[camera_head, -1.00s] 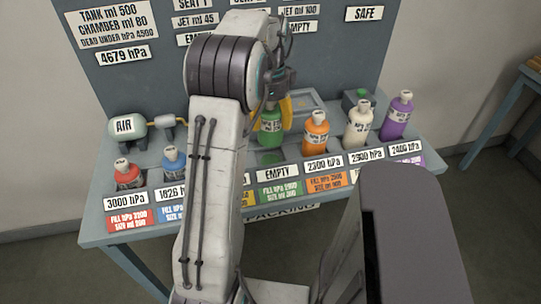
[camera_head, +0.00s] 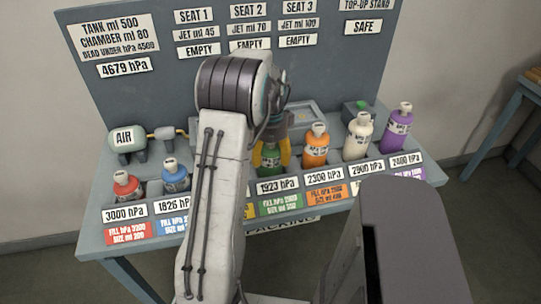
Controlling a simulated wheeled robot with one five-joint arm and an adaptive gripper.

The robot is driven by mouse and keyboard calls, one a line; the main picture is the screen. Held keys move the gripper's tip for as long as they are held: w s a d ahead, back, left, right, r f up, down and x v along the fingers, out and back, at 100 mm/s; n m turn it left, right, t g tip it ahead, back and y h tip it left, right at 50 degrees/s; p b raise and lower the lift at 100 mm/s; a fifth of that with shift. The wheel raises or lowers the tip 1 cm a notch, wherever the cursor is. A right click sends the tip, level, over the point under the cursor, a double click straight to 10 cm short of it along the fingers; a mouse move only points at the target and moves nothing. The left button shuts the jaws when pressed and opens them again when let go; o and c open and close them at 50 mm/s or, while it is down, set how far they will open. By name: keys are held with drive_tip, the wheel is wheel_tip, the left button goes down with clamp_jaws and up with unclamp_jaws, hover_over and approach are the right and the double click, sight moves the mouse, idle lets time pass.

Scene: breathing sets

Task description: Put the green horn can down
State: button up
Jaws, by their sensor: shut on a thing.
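The green horn can (camera_head: 270,160) stands upright at the green place in the front row on the bench, partly hidden by my gripper and arm. The label in front of it reads 1923 hPa (camera_head: 278,186). My gripper (camera_head: 271,153) points down over the can, its yellow fingers shut around the can's upper part. The can's base is hard to see, but it looks set down in its place.
An orange can (camera_head: 315,148), a white can (camera_head: 357,138) and a purple can (camera_head: 397,128) stand to the right. A blue can (camera_head: 175,177) and a red can (camera_head: 126,187) stand to the left. A grey AIR tank (camera_head: 127,139) is at the back left. The label panel (camera_head: 330,70) rises behind.

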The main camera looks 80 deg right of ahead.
drive_tip(key=shift+f, duration=0.1)
drive_tip(key=o, duration=1.3)
wheel_tip(320, 180, up, 12)
drive_tip(key=shift+p, duration=0.5)
